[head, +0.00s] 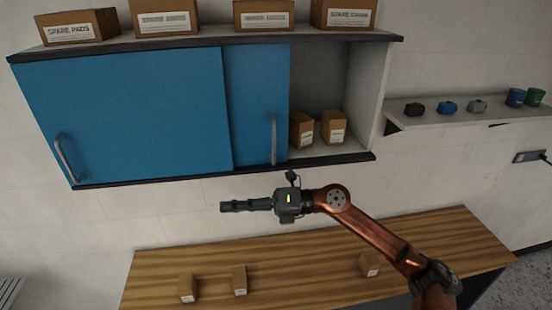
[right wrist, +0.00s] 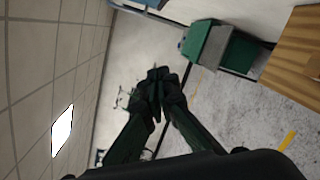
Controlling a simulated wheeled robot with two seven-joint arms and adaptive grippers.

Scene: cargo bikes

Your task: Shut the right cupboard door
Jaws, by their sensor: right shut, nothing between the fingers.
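The wall cupboard has two blue sliding doors. The right cupboard door (head: 248,95) stands partly behind the left door (head: 125,115), leaving the right end of the cupboard open. Its upright grey handle (head: 274,139) is near its right edge. My right gripper (head: 226,206) is shut and empty, below the cupboard and left of that handle, pointing left and not touching the door. Its closed fingers also show in the right wrist view (right wrist: 158,76), where no cupboard door is seen. My left gripper is not in view.
Two small boxes (head: 334,127) stand inside the cupboard's open end. Labelled boxes (head: 264,14) stand on top. A shelf (head: 470,113) with small items is at the right. The wooden worktop (head: 310,265) below holds a few small boxes, with bare room between them.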

